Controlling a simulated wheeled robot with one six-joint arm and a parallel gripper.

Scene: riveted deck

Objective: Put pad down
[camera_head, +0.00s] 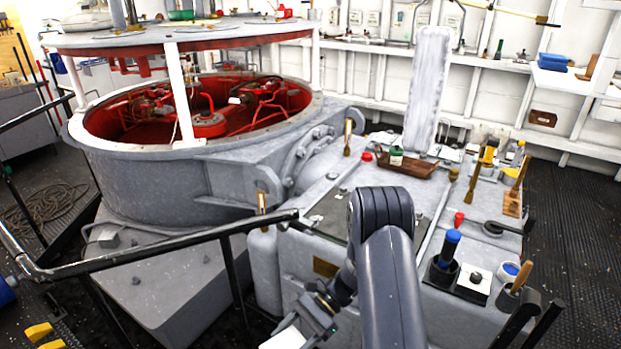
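My gripper (290,328) is low in the picture, left of my grey forearm, at the bottom edge. A white, flat-looking piece (286,339) shows right at its fingers and is cut off by the picture's edge. It may be the pad, but too little of it shows to be sure. I cannot see whether the fingers are closed on it. My arm hides part of the grey machine top behind. A dark flat panel (334,214) lies on that top, just left of my arm.
A black handrail (180,243) crosses the left front. A large round grey housing (150,185) with red insides stands at left. The grey top carries a brown tray (407,168), a blue-topped brush (447,245) and other tools. Dark floor (575,235) is clear at right.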

